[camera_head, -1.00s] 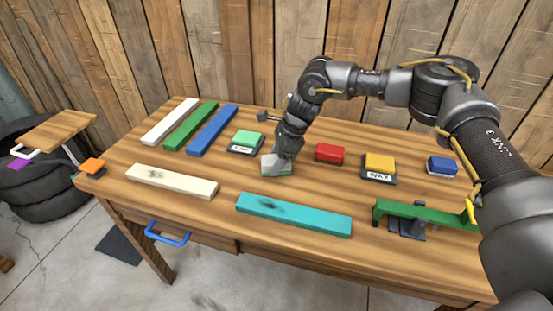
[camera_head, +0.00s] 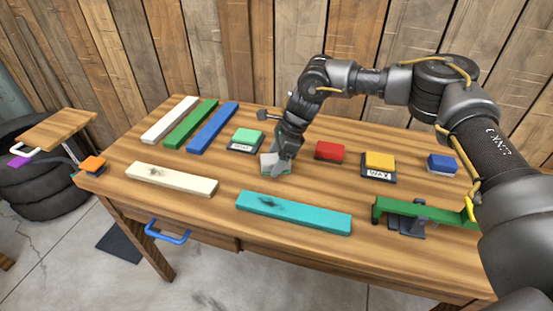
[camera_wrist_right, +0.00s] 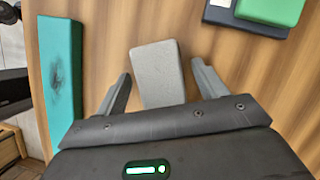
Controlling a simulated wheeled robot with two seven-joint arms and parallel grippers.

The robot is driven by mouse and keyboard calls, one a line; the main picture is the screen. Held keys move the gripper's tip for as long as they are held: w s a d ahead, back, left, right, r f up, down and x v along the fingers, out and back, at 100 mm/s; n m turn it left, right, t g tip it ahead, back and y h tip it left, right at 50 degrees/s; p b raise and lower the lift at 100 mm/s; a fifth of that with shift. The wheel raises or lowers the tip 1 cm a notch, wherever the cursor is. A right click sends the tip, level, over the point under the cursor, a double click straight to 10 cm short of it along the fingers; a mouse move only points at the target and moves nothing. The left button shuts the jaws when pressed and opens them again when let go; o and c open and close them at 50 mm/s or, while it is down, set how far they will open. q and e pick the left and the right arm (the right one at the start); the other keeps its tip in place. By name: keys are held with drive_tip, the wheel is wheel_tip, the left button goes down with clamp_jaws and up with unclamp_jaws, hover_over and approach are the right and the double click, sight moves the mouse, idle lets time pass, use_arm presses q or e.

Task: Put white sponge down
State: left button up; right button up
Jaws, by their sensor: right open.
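The white sponge (camera_head: 268,162) looks like a pale grey-white block in the head view, lying on the wooden table near its middle. In the right wrist view the sponge (camera_wrist_right: 158,72) lies between the two fingers, with a visible gap on each side. My right gripper (camera_head: 277,166) is open around the sponge, low at the table; its fingers (camera_wrist_right: 160,82) touch neither side in the wrist view. The gripper hides part of the sponge in the head view. My left gripper is not in view.
A green block on a dark labelled pad (camera_head: 246,140) is left of the gripper, a red block (camera_head: 329,152) right of it. A teal board (camera_head: 293,213) lies in front, a cream board (camera_head: 171,179) front left. A yellow block (camera_head: 379,161) sits further right.

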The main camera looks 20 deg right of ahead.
drive_tip(key=v, duration=1.1)
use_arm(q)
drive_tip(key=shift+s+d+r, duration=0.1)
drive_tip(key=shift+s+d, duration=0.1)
use_arm(e)
drive_tip(key=shift+s+d+r, duration=0.1)
drive_tip(key=shift+d+r, duration=0.05)
drive_tip(key=shift+r, duration=0.3)
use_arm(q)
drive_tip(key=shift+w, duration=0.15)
